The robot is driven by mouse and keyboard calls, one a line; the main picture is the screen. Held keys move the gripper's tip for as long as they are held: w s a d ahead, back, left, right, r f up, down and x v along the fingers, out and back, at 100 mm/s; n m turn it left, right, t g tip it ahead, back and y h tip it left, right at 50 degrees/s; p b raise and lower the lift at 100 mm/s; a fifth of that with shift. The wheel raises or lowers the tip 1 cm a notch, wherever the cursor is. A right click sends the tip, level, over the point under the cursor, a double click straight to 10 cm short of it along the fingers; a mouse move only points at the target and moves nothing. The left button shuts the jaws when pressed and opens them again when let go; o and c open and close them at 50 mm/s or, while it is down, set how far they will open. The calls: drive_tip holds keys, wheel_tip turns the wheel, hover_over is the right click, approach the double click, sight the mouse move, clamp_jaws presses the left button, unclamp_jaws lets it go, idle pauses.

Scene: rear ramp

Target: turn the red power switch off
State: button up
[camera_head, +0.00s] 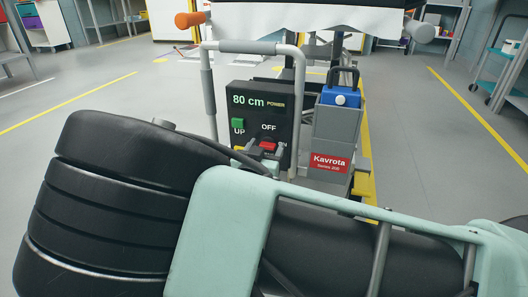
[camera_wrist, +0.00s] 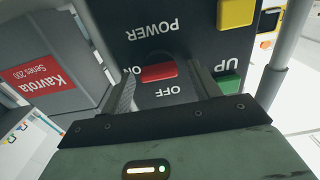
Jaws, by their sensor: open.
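The red power switch (camera_wrist: 158,72) is a small red rocker on a black control panel (camera_head: 243,98). In the wrist view, which shows the panel upside down, it sits between the ON and OFF labels, with POWER beyond ON. Its tilt is too small to read. It also shows in the head view (camera_head: 267,146), low on the panel under OFF. My gripper (camera_wrist: 163,77) is open, its two fingers pointing at the panel on either side of the switch. I cannot tell whether a finger touches the panel. Nothing is held. My arm hides the panel's lower part in the head view.
A green UP button (camera_wrist: 229,84) is close beside one finger; a yellow button (camera_wrist: 236,12) lies farther off. A grey Kavrota box (camera_head: 337,128) with a blue top stands right of the panel. A grey tube frame (camera_head: 208,90) surrounds the panel. Open floor lies both sides.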

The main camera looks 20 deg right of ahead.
drive_tip(key=c, duration=1)
